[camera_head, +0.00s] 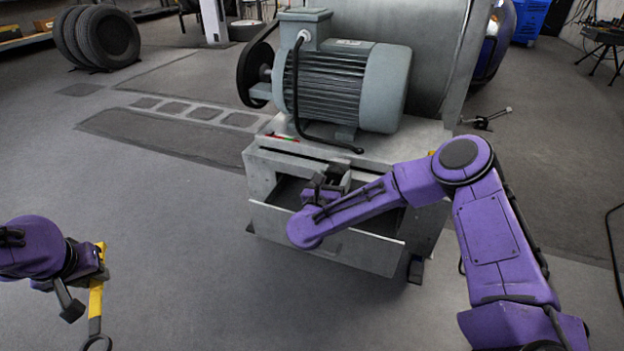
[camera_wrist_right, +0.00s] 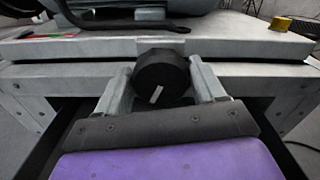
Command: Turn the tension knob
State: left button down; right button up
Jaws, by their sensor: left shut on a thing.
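The tension knob (camera_wrist_right: 162,77) is round and black with a white mark, on the front edge of the machine's grey frame in the right wrist view. My right gripper (camera_wrist_right: 163,88) has one finger on each side of the knob and looks open around it; I cannot tell whether either finger touches. In the head view my right gripper (camera_head: 326,185) is at the front of the machine, and the knob is hard to make out there. My left gripper (camera_head: 88,285) is shut on a yellow tool (camera_head: 96,298) with a dark ring at its lower end, far left of the machine.
A grey motor (camera_head: 345,82) with a black cable stands on the machine's frame (camera_head: 262,172). Below the knob an open drawer (camera_head: 330,238) juts out under my right arm. Tires (camera_head: 97,38) stand at the back left. The floor between my left gripper and the machine is clear.

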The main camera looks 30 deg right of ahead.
pick_arm(q)
jog(key=shift+f, duration=0.2)
pick_arm(e)
jog(key=shift+f, duration=0.1)
pick_arm(q)
notch_tip(320, 180, down, 4)
jog(key=b, duration=0.4)
pick_arm(e)
jog(key=m, duration=0.5)
jog(key=shift+f+m, duration=0.2)
jog(key=shift+m, duration=0.1)
jog(key=m+b, duration=0.8)
jog(key=shift+s+f+b, duration=0.1)
jog(key=shift+s+b, duration=0.05)
jog(key=shift+b, duration=0.2)
jog(key=m+b, duration=0.1)
jog(key=m, duration=0.1)
jog(key=shift+d+m, duration=0.1)
jog(key=shift+m, duration=0.3)
pick_arm(q)
notch_tip(320, 180, down, 10)
jog(key=shift+r, duration=0.25)
pick_arm(e)
jog(key=shift+m, duration=2.5)
jog(key=o, duration=1)
jog(key=shift+c, duration=0.2)
